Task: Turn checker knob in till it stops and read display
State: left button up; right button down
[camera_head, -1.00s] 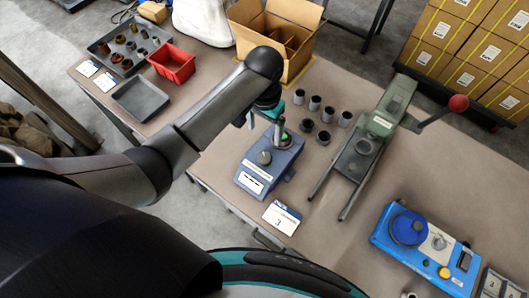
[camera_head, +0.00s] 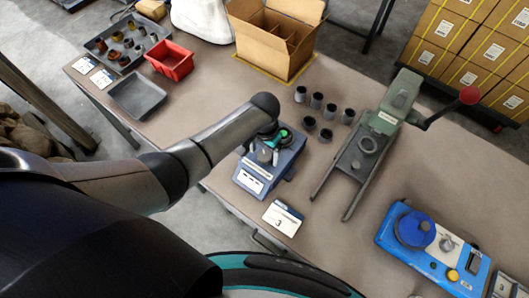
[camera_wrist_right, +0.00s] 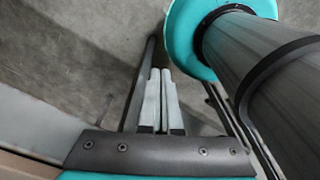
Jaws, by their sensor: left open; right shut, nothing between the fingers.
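The left gripper is open. No lit readout can be made out on this device. My right gripper (camera_wrist_right: 164,100) shows in the right wrist view, shut and empty above the grey floor.
Several dark cups (camera_head: 317,100) stand just behind the device. A green press (camera_head: 398,98) with a red-knobbed lever is to the right. A blue box (camera_head: 420,243) with a blue dial is at front right. A white card (camera_head: 283,218) lies in front.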

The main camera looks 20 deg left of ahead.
pick_arm(q)
jog(key=c, duration=1.4)
jog(key=shift+o, duration=0.2)
jog(key=shift+m, duration=0.3)
jog(key=m+p, duration=0.1)
jog(key=m, duration=0.2)
jog(key=shift+p, duration=0.35)
jog(key=shift+m+p, duration=0.4)
jog(key=shift+m, duration=2)
